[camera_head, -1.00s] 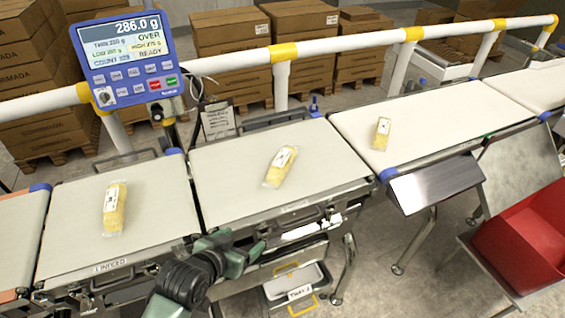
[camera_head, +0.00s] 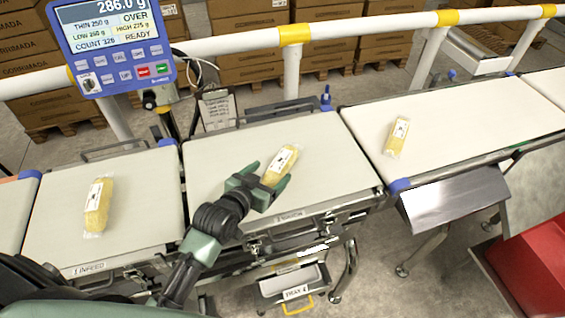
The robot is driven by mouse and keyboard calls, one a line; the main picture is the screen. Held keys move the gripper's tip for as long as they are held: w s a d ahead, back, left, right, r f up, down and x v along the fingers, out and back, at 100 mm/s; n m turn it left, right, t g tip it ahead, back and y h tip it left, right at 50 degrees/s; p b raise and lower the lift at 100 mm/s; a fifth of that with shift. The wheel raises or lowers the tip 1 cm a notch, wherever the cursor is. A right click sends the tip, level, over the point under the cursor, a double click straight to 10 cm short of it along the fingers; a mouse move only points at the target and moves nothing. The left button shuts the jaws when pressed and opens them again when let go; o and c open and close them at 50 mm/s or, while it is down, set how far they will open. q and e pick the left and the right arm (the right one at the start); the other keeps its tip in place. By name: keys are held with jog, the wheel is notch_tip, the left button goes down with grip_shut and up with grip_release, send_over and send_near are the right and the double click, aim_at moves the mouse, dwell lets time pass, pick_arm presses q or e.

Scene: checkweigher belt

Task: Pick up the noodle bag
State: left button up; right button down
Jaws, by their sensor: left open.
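A noodle bag (camera_head: 284,161), pale yellow in clear wrap with a white label, lies on the middle belt (camera_head: 335,155). My left gripper (camera_head: 267,176) is open, with one green finger on each side of the bag's near end. I cannot tell whether the fingers touch it. A second noodle bag (camera_head: 97,206) lies on the left infeed belt (camera_head: 50,235). A third noodle bag (camera_head: 396,137) lies on the right belt (camera_head: 460,115). My right gripper is not in view.
A blue display (camera_head: 110,45) reading 286.0 g and OVER stands at the back left. A white rail (camera_head: 360,30) with yellow joints runs behind the belts. A red bin (camera_head: 530,260) is at the lower right, and a tray (camera_head: 285,285) hangs below the middle belt.

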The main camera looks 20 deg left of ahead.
aim_at(278, 167)
pick_arm(q)
jog(key=shift+p+x, duration=0.4)
jog(key=shift+x, duration=0.7)
jog(key=x, duration=0.2)
jog(key=shift+w+d+f, duration=0.2)
jog(key=shift+w+d, duration=0.05)
jog(key=shift+w, duration=0.05)
jog(key=shift+w+f, duration=0.15)
jog(key=shift+w, duration=0.05)
jog(key=c, duration=0.7)
grip_shut()
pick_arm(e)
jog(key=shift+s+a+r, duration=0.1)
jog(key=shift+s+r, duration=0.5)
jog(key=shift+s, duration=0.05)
